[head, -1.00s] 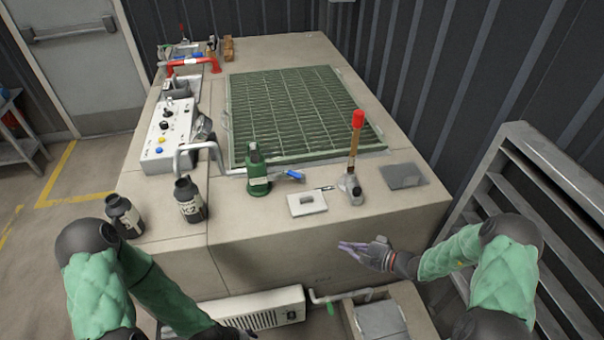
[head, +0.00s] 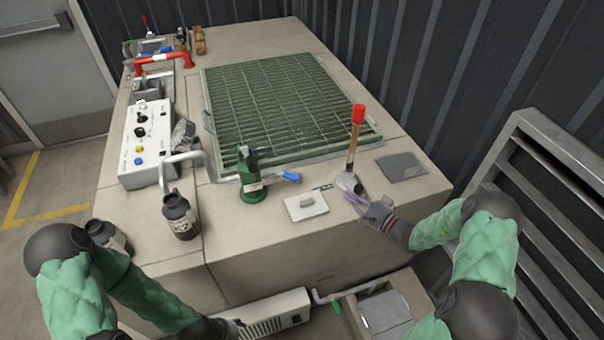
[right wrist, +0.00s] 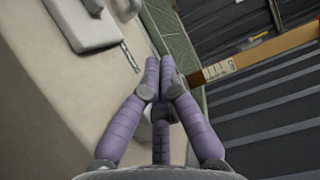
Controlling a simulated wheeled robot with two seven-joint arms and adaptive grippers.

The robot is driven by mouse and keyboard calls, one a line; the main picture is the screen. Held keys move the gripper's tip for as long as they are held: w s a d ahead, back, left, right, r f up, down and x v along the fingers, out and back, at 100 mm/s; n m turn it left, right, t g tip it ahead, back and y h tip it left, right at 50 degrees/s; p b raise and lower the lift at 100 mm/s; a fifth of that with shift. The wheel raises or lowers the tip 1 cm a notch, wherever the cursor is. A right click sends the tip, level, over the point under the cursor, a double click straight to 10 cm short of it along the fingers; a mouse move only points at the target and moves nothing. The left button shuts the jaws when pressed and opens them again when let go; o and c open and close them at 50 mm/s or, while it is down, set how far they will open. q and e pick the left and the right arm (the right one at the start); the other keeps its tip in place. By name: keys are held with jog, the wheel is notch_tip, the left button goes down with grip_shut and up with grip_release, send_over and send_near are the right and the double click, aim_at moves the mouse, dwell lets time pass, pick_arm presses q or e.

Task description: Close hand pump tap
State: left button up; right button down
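The hand pump has a grey metal base (head: 348,182) and an upright wooden handle (head: 352,143) with a red grip, near the front right of the pump housing. I cannot make out its tap clearly. A green bottle-shaped device (head: 250,177) with a blue lever (head: 291,177) stands to its left. My right gripper (head: 352,198) is beside the pump base, at its front right. In the right wrist view its purple fingers (right wrist: 160,62) converge with tips together, nothing visible between them; the handle (right wrist: 245,62) is to their right. My left gripper (head: 235,326) is low and mostly hidden.
A white plate (head: 306,206) lies left of the pump, and a grey pad (head: 401,167) lies right. Two black bottles stand at the front left, one (head: 181,216) by a bent pipe (head: 181,160). A green grate (head: 280,110) covers the middle. A slatted metal frame (head: 560,190) stands right.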

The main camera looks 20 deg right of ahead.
aim_at(287, 175)
jog(key=b+x, duration=0.4)
jog(key=x, duration=1.6)
jog(key=shift+f, duration=0.15)
jog(key=shift+s+a, duration=0.7)
jog(key=shift+s, duration=0.35)
jog(key=shift+s+a, duration=0.5)
jog(key=shift+s, duration=0.1)
jog(key=shift+s+b, duration=0.1)
jog(key=shift+b, duration=0.25)
